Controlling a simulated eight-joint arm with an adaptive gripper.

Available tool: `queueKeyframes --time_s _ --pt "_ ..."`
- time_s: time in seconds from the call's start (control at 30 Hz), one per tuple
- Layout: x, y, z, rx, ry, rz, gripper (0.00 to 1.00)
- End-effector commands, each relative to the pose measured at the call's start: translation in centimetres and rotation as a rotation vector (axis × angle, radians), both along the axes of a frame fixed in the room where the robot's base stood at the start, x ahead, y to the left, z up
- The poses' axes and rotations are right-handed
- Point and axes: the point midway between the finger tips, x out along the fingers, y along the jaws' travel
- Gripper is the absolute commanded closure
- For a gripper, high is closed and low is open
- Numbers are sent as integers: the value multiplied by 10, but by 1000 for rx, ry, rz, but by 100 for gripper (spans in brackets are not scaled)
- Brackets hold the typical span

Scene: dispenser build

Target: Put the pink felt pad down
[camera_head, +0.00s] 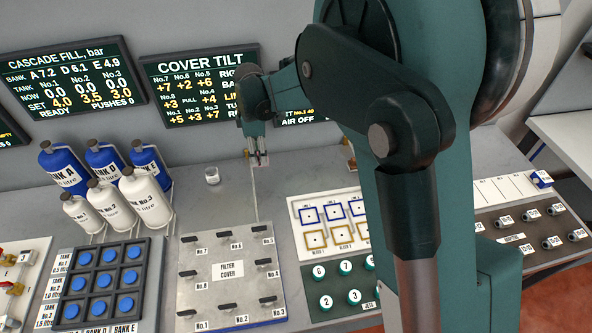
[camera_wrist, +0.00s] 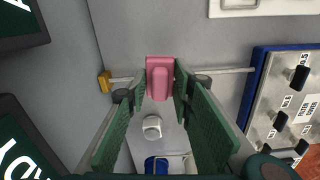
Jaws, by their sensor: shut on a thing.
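The pink felt pad (camera_wrist: 160,66) is between the two green fingers of my gripper (camera_wrist: 158,92) in the wrist view. It is a small pink piece with a raised grip block. My gripper is shut on it, above the grey bench near a thin rod (camera_wrist: 228,71). I cannot tell whether the pad touches the rod or the bench. In the head view my gripper (camera_head: 258,160) points down at the back of the bench, and the pad is too small there to make out clearly.
The filter cover plate (camera_head: 231,278) with several black levers lies in front. Blue and white tanks (camera_head: 146,194) stand at left. A small yellow block (camera_wrist: 104,82) is at the rod's end. Wall displays (camera_head: 198,92) hang behind.

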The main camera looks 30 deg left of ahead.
Motion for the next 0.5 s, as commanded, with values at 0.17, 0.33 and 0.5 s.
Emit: queueKeyframes --time_s 0.17,0.33,0.5 --pt "32 -28 1 0 0 21 87" --pt "66 -62 2 0 0 50 87" --pt "95 -94 2 0 0 78 87"
